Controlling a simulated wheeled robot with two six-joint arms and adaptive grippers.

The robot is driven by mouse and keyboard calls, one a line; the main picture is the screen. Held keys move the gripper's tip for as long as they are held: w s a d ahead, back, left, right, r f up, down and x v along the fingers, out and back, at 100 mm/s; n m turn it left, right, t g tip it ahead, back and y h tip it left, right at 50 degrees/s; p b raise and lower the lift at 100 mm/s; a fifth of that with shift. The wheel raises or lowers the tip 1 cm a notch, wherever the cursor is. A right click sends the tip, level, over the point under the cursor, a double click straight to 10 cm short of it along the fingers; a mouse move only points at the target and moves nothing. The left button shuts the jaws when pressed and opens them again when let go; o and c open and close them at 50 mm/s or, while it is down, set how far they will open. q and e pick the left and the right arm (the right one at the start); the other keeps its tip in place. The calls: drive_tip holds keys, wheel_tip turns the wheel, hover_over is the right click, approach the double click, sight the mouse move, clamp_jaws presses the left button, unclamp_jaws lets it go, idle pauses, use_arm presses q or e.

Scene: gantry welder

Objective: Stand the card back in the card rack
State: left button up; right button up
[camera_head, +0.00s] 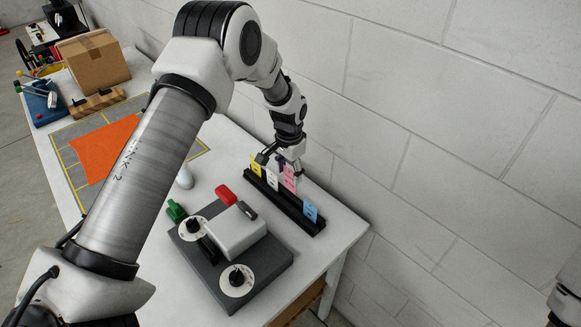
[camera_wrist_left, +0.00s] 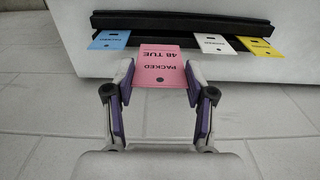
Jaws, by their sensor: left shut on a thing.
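The pink card (camera_head: 289,178), marked "48 TUE PACKED", is between the purple finger pads of my left gripper (camera_head: 284,162). The card shows clearly in the left wrist view (camera_wrist_left: 160,65), with the gripper (camera_wrist_left: 160,86) shut on its near end. The long black card rack (camera_head: 299,213) lies along the wall side of the white table and also shows in the left wrist view (camera_wrist_left: 184,20). The pink card's far edge meets the rack, between the blue card and the white card; I cannot tell if it is seated in the slot. My right gripper is out of view.
The rack holds a yellow card (camera_head: 256,166), a white card (camera_head: 271,179) and a blue card (camera_head: 310,211). A dark control box (camera_head: 262,272) with two dials stands in front of the rack. A cardboard box (camera_head: 95,62) stands farther back. The block wall is close behind the rack.

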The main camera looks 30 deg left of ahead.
sight(290, 187)
use_arm(q)
drive_tip(key=f, duration=0.1)
drive_tip(key=w+f+b, duration=0.1)
drive_tip(key=f, duration=0.1)
drive_tip(key=f+b, duration=0.1)
drive_tip(key=f, duration=0.1)
drive_tip(key=shift+w+a, duration=0.3)
drive_tip(key=shift+s+f+b, duration=0.1)
drive_tip(key=shift+f+b, duration=0.15)
drive_tip(key=shift+b, duration=0.05)
drive_tip(key=shift+s+d+f+b, duration=0.2)
drive_tip(key=shift+s+f+b, duration=0.15)
drive_tip(key=shift+f+b, duration=0.15)
drive_tip(key=shift+f, duration=0.35)
drive_tip(key=shift+w+a+f+b, duration=0.1)
drive_tip(key=shift+w+f+b, duration=0.25)
drive_tip(key=shift+f, duration=0.25)
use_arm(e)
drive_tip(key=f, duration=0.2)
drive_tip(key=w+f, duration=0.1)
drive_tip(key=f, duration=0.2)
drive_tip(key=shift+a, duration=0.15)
use_arm(q)
drive_tip(key=shift+s+r, duration=0.1)
drive_tip(key=shift+s, duration=0.05)
drive_tip(key=o, duration=1.3)
drive_tip(key=shift+s, duration=0.1)
